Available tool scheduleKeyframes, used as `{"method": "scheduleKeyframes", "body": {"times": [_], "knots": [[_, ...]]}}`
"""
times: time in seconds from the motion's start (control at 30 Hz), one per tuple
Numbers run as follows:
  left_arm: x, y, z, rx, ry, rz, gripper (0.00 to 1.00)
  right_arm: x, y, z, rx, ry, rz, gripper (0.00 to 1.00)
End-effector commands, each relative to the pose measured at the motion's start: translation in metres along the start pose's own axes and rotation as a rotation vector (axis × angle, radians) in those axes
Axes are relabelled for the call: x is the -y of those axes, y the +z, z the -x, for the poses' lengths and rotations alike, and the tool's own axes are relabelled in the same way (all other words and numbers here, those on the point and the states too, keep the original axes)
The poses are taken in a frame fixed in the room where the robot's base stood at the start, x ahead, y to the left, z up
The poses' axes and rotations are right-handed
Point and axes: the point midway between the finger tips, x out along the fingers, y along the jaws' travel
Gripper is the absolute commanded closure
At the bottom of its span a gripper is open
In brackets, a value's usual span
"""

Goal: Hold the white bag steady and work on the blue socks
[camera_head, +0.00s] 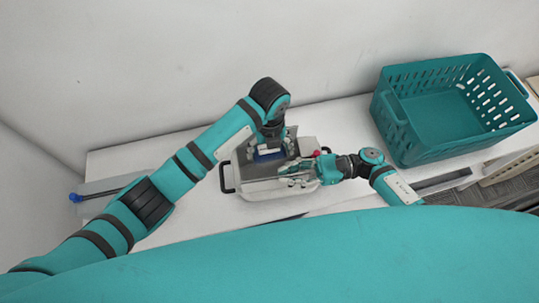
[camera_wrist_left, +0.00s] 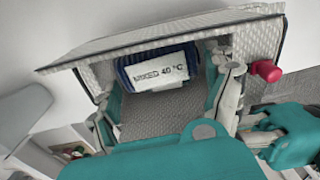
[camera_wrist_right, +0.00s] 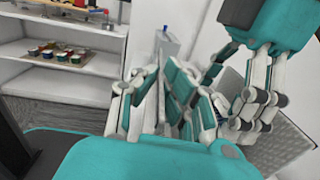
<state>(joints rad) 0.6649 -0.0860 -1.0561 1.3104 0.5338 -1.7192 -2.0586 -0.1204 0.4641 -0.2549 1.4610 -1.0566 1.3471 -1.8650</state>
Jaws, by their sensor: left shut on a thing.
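The white bag (camera_wrist_left: 165,130), greyish and woven, stands open in the middle of the table. Its mouth faces my left wrist camera, and my left gripper reaches in from above. The blue socks (camera_wrist_left: 158,68), a dark-blue bundle with a white "MIXED 40 °C" label, are inside the mouth, between the fingers of my left gripper (camera_wrist_left: 168,100), which is shut on them. They also show in the head view (camera_head: 268,155). My right gripper (camera_head: 296,171) is at the bag's right front side.
A large teal slotted basket (camera_head: 455,128) stands at the table's right. A blue-ended rod (camera_head: 78,197) lies at the far left. The wall is close behind. My two grippers are close together.

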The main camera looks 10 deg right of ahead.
Motion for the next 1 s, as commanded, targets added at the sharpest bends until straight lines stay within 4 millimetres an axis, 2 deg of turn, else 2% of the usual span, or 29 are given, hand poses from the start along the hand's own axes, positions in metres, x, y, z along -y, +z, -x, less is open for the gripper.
{"method": "scheduleKeyframes", "body": {"times": [0.13, 0.37, 0.4, 0.6, 0.87, 1.0], "knots": [[0.000, 0.000, 0.010, 0.000, 0.000, -0.001, 0.47, 0.000, 0.000, 0.000, 0.000, 0.000, 0.000, 1.00], [0.000, 0.000, 0.011, -0.001, 0.000, 0.000, 0.47, 0.000, 0.000, 0.000, 0.000, 0.000, 0.000, 1.00], [0.000, 0.000, 0.011, -0.001, 0.000, 0.000, 0.47, 0.000, 0.000, 0.000, 0.000, 0.000, 0.000, 0.91], [0.000, 0.000, 0.011, -0.001, 0.000, 0.000, 0.47, 0.000, 0.000, 0.000, 0.000, 0.000, 0.000, 0.67], [0.000, 0.000, 0.011, -0.001, 0.000, 0.000, 0.47, 0.000, 0.000, 0.001, 0.000, 0.000, 0.000, 0.67], [0.000, 0.000, 0.011, -0.001, 0.000, 0.000, 0.47, 0.000, -0.001, 0.014, -0.003, 0.000, -0.002, 0.67]]}}
